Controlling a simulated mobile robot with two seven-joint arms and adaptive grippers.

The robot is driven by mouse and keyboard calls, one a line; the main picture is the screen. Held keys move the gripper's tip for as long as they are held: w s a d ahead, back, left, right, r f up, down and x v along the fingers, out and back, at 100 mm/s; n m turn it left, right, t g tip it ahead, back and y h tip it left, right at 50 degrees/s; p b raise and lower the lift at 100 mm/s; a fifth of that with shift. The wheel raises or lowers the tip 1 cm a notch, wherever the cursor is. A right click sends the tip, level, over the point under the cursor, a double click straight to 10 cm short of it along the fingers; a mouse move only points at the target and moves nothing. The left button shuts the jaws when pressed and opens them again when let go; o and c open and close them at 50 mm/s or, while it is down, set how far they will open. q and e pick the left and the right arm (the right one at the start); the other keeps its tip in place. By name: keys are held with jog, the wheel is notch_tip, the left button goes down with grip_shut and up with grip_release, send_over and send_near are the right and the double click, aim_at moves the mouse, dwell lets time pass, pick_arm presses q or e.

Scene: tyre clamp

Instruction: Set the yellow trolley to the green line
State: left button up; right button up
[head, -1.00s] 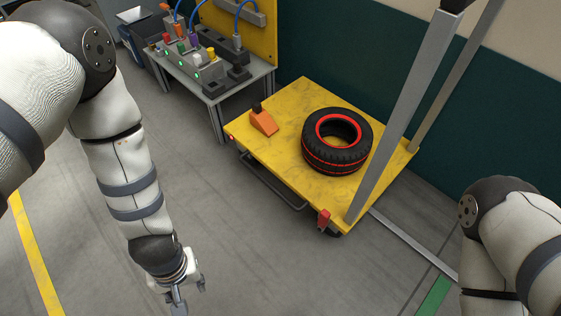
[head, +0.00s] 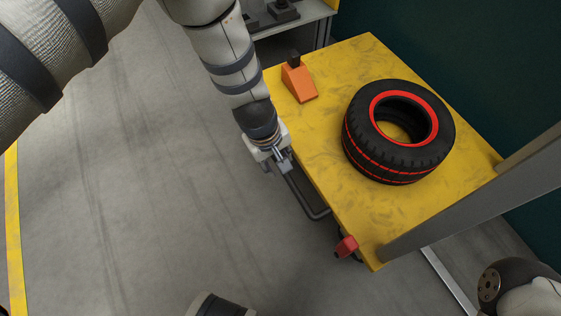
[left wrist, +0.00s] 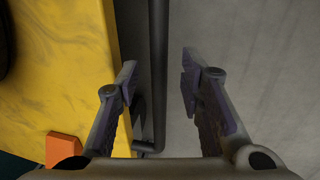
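The yellow trolley (head: 335,150) stands right of centre in the head view, carrying a black tyre with red rings (head: 398,130) and an orange wedge (head: 299,82). A dark handle bar (head: 304,198) runs along its near left side. My left gripper (head: 284,163) is at this bar. In the left wrist view the left gripper (left wrist: 157,78) is open, and the bar (left wrist: 159,50) passes between its fingers, with a gap to each. The trolley's yellow top (left wrist: 75,60) lies to the left there. The green line is out of view. My right gripper is not in view.
A grey post (head: 480,205) rises at the trolley's right end, with a red part (head: 346,246) at the near corner. A workbench (head: 300,22) stands behind. A pale floor rail (head: 448,280) lies at lower right. Grey floor (head: 150,180) on the left is clear.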

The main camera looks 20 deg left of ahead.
pick_arm(q)
jog(key=shift+w+d+f, duration=0.1)
jog(key=shift+w+f, duration=0.05)
jog(key=shift+f, duration=0.4)
grip_shut()
